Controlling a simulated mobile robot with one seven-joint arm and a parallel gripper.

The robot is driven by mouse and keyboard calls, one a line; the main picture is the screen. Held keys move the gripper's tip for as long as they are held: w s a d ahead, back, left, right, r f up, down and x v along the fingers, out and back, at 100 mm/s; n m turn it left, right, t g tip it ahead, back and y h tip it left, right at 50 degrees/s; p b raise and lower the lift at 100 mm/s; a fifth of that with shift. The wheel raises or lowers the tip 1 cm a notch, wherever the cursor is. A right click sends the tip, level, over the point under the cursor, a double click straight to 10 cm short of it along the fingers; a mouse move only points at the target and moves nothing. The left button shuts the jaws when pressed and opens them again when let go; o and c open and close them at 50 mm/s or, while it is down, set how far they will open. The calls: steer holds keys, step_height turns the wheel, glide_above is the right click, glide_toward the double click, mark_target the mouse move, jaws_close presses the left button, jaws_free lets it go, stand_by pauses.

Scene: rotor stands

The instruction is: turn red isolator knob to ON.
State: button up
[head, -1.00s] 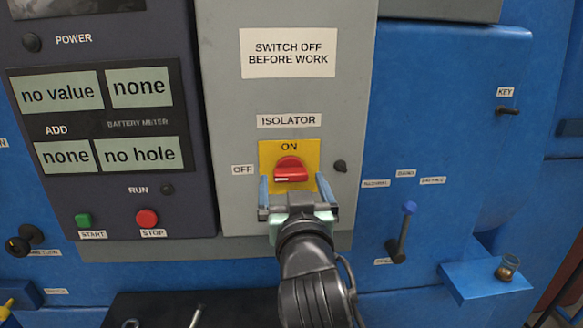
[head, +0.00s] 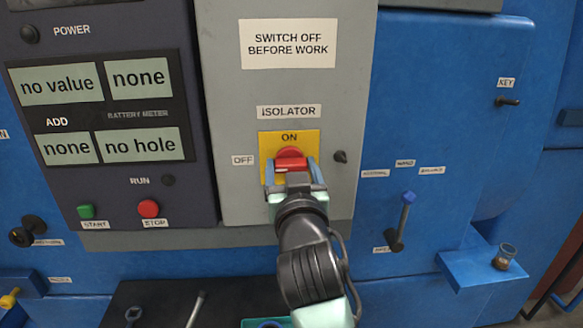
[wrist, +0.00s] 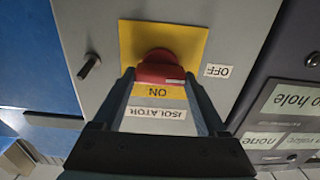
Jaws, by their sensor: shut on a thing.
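The red isolator knob (head: 290,156) sits on a yellow plate (head: 308,141) on the grey panel, with ON printed above it and OFF on a label (head: 243,160) to its left. My gripper (head: 292,168) is at the knob from below, its blue fingers shut on the knob's sides. In the wrist view, which is upside down, the red knob (wrist: 160,66) shows between the fingertips (wrist: 160,78). The knob's bar lies crosswise, and a pale mark shows on its OFF-label side. The fingers hide part of the knob.
A small dark knob (head: 340,156) is close to the right of the plate. A blue-tipped lever (head: 402,220) and a small blue shelf with a jar (head: 504,256) stand further right. START (head: 86,211) and STOP (head: 148,208) buttons are at lower left.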

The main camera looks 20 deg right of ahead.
steer(key=shift+c, duration=0.7)
steer(key=shift+m, duration=1.3)
steer(key=m, duration=0.6)
steer(key=shift+d+f+m+b, duration=0.1)
steer(key=shift+m+b, duration=0.2)
steer(key=shift+b, duration=0.1)
steer(key=m, duration=0.4)
steer(key=shift+d+f+m+b, duration=0.15)
steer(key=shift+m+b, duration=0.15)
steer(key=shift+m, duration=2.1)
